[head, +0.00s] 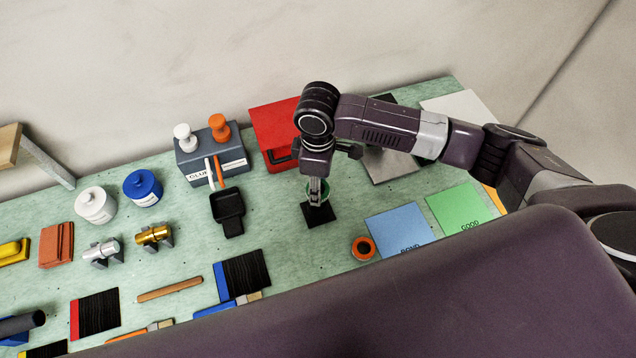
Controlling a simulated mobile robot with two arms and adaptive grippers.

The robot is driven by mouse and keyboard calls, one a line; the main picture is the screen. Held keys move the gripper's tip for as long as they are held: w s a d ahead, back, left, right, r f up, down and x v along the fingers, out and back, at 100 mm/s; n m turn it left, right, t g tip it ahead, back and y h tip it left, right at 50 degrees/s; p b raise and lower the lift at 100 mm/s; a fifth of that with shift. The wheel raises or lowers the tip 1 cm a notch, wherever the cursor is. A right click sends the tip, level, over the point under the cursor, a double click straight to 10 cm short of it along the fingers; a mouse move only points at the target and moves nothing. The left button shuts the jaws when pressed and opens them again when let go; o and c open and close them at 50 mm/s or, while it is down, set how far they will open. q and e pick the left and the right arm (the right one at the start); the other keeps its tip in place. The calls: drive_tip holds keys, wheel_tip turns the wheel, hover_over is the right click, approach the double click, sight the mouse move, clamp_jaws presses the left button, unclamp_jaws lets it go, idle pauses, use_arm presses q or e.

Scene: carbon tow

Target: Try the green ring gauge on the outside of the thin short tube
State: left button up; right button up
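The green ring gauge (326,190) shows as a green curved rim at the fingers of my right gripper (316,198), just above or on a small black square pad (319,216). The fingers hide part of it. They look close together, but I cannot tell whether they grip it. A second ring, orange with a dark centre (363,247), lies to the lower right. I cannot pick out the thin short tube for sure; a dark grey tube (18,324) lies at the lower left, partly cut off by the frame. My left gripper is not in view.
A silver cylinder (101,252) and a gold cylinder (154,236) rest on small stands. A black tray (228,211), a glue holder (211,156), white and blue pots, and blue (399,229) and green (458,208) cards surround the work area. My body covers the lower right.

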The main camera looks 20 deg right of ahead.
drive_tip(key=shift+f, duration=0.65)
idle(0.4)
drive_tip(key=shift+r, duration=0.1)
idle(0.4)
drive_tip(key=shift+r, duration=3.65)
